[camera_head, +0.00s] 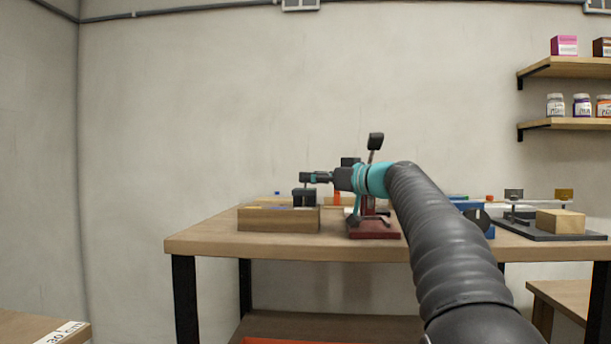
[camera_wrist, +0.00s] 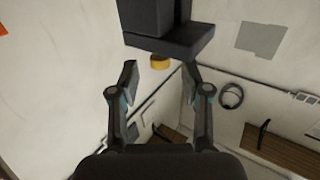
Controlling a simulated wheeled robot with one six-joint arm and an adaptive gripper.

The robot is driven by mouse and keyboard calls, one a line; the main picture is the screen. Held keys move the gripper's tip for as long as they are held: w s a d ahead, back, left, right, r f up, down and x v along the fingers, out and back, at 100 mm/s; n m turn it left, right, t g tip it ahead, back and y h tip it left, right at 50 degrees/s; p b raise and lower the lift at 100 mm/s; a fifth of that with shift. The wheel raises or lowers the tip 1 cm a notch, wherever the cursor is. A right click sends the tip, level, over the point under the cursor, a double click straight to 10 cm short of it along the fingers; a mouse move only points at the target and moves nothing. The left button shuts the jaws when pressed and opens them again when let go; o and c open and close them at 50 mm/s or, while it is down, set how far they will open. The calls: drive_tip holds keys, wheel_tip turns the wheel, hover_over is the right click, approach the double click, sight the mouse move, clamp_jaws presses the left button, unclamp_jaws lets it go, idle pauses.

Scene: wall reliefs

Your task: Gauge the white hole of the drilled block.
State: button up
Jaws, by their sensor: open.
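A wooden block (camera_head: 278,221) stands at the left of the workbench in the head view, with small coloured marks along its top. It may be the drilled block; I cannot make out a white hole in it. My gripper (camera_head: 306,179) points left above this block. A dark blocky piece (camera_head: 304,198) shows just below my gripper, over the block's right end. In the wrist view my gripper (camera_wrist: 160,77) has its two fingers spread apart with nothing between the tips. A dark block-like thing (camera_wrist: 168,42) lies just beyond the fingertips; I cannot tell whether they touch it.
The wooden workbench (camera_head: 215,240) holds a dark red-based device (camera_head: 373,230) behind my arm. A dark plate (camera_head: 555,233) with a pale wooden block (camera_head: 560,221) stands at right. Wall shelves (camera_head: 575,67) hold boxes and jars. The bench's left end is clear.

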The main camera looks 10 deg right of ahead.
drive_tip(key=shift+x, duration=1.6)
clamp_jaws()
